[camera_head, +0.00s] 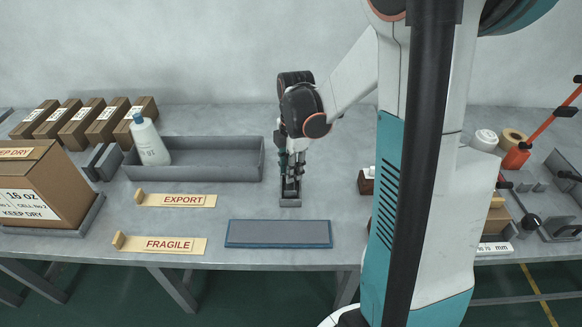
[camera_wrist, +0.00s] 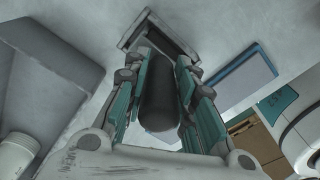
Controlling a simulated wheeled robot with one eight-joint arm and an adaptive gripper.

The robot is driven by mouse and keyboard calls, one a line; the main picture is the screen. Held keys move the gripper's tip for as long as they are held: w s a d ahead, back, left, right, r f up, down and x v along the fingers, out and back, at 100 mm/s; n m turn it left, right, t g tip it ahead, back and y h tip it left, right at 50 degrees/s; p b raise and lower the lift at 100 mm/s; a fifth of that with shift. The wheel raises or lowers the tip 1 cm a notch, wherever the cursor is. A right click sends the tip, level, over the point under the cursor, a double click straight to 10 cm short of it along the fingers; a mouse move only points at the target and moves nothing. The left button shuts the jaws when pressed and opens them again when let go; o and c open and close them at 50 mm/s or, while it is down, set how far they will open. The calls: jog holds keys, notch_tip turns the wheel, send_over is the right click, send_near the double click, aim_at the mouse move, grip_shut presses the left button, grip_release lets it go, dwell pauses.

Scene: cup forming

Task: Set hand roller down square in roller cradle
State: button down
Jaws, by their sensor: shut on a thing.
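My gripper (camera_head: 291,172) points down over the small grey roller cradle (camera_head: 290,203) near the middle of the bench. In the wrist view, my gripper (camera_wrist: 160,92) is shut on the dark, cylindrical hand roller (camera_wrist: 158,98), which lies lengthwise between the teal-backed fingers. The roller's far end overlaps the grey U-shaped cradle (camera_wrist: 128,42) in that view. In the head view, the fingers hide most of the roller and the back of the cradle. I cannot tell whether the roller touches the cradle floor.
A long grey bin (camera_head: 215,160) with a white bottle (camera_head: 149,142) stands left of the cradle. A blue-edged grey mat (camera_head: 278,234) lies in front. EXPORT (camera_head: 182,200) and FRAGILE (camera_head: 167,244) labels lie front left. A small brown block (camera_head: 366,183) stands to the right.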

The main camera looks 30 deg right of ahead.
jog(key=shift+f, duration=0.1)
dwell(0.4)
jog(key=c, duration=1.2)
grip_release()
jog(key=shift+c, duration=0.2)
jog(key=r, duration=1.2)
jog(key=shift+d, duration=0.3)
jog(key=shift+a, duration=0.1)
